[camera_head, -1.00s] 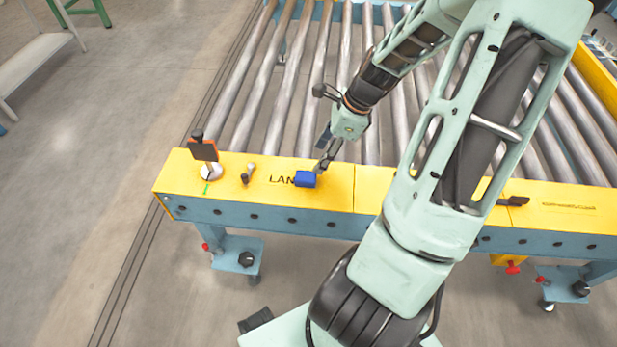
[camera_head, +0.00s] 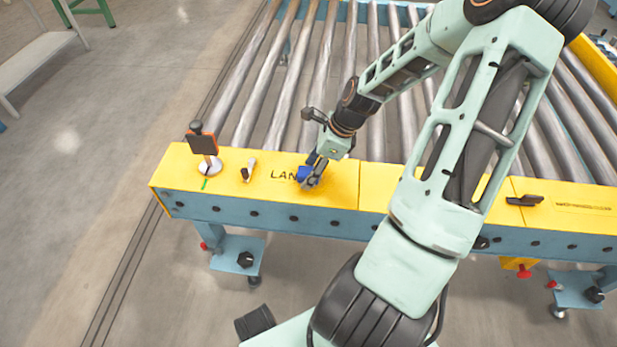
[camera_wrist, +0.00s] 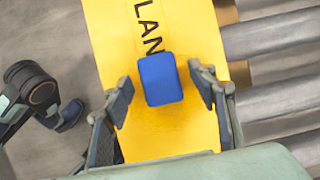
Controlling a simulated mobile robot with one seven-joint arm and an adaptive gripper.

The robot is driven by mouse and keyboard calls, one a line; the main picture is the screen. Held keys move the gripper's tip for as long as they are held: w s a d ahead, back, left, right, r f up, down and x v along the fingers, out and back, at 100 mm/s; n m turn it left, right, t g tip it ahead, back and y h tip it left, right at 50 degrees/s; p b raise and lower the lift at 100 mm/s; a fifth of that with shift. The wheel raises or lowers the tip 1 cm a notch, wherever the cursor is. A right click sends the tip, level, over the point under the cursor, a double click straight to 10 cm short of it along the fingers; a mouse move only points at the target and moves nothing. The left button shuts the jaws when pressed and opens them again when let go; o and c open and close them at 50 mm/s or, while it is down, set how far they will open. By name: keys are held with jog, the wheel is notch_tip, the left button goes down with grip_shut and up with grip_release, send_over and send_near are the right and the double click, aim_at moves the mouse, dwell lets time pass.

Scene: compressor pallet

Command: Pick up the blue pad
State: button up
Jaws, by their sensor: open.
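The blue pad (camera_wrist: 160,80) lies on the yellow top of the conveyor's side rail (camera_wrist: 165,140), beside the black "LAN" lettering. In the wrist view my gripper (camera_wrist: 163,92) is open, with one finger on each side of the pad and a gap to each. I cannot tell from this view how far above the rail the fingertips are. In the head view the pad (camera_head: 303,173) is partly hidden behind my gripper (camera_head: 310,178).
A dark square plate on a round white base (camera_head: 206,160) stands at the rail's left end. A small pale-and-dark item (camera_head: 248,169) stands between it and the pad. A black handle-like part (camera_head: 524,200) lies farther right. Metal rollers (camera_head: 270,90) lie behind the rail.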

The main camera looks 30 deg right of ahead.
aim_at(305, 171)
jog(key=c, duration=1)
jog(key=shift+r, duration=0.15)
jog(key=shift+c, duration=0.2)
jog(key=shift+r, duration=0.2)
notch_tip(305, 171, up, 3)
jog(key=p, duration=0.2)
jog(key=shift+s+d+r+p, duration=0.15)
jog(key=shift+r+p, duration=0.05)
jog(key=shift+p, duration=0.1)
jog(key=s+d+r+p, duration=0.2)
jog(key=s+r+p, duration=0.3)
jog(key=s+r, duration=0.4)
jog(key=s, duration=0.4)
jog(key=shift+s+d+p, duration=0.15)
jog(key=shift+s+p, duration=0.1)
jog(key=shift+p, duration=0.05)
